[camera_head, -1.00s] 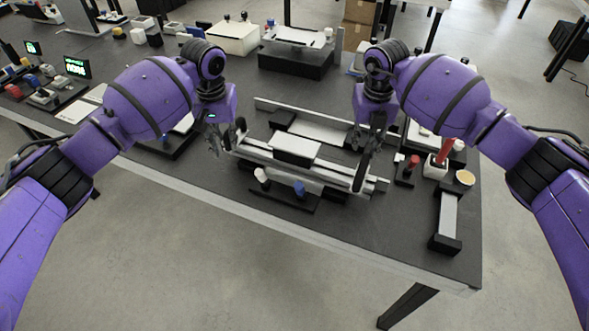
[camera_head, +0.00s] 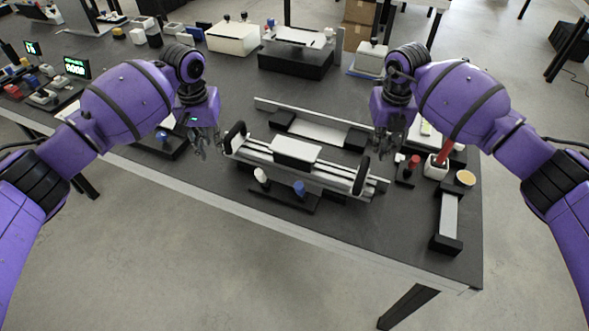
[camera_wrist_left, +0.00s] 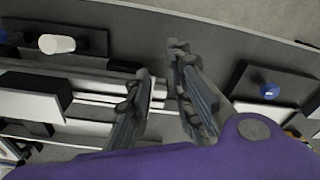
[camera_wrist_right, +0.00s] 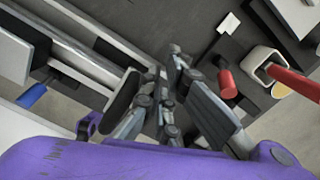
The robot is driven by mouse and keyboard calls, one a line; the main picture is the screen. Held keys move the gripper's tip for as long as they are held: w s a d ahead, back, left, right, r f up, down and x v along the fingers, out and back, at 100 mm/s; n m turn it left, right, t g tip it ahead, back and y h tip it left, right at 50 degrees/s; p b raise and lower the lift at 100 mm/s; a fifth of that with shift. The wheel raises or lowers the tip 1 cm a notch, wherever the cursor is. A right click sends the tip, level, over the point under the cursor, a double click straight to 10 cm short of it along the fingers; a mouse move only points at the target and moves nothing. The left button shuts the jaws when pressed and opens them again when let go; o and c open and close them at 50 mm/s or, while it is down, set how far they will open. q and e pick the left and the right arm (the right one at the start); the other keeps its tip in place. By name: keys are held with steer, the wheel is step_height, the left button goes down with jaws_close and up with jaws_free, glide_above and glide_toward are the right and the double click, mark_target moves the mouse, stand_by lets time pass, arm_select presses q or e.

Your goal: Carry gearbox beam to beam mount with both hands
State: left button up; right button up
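The gearbox beam (camera_head: 325,178) is a pale rail with a white block (camera_head: 297,151) on its middle and an upright black handle at each end. It rests low on the near part of the table; the beam mount is not clearly distinct from the supports under it. My left gripper (camera_head: 209,150) is open and empty, just left of the left handle (camera_head: 235,136). My right gripper (camera_head: 384,149) is open and empty, up and right of the right handle (camera_head: 361,175). In the right wrist view this handle (camera_wrist_right: 123,95) shows beside the fingers, apparently free of them.
Behind the beam is a long rail with a white plate (camera_head: 318,131) between black blocks. A black base with white and blue knobs (camera_head: 299,187) lies in front. At right stand a white cup with a red handle (camera_head: 435,168) and a black-ended bar (camera_head: 448,215).

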arm_select(q)
steer(key=shift+a, duration=0.1)
arm_select(e)
steer(key=o, duration=0.4)
steer(key=shift+c, duration=0.2)
arm_select(q)
step_height(320, 180, up, 12)
steer(key=s, duration=0.1)
arm_select(e)
step_height(320, 180, up, 12)
steer(key=s, duration=0.1)
arm_select(q)
steer(key=shift+s+f, duration=0.1)
arm_select(e)
steer(key=shift+s+f, duration=0.1)
stand_by(0.5)
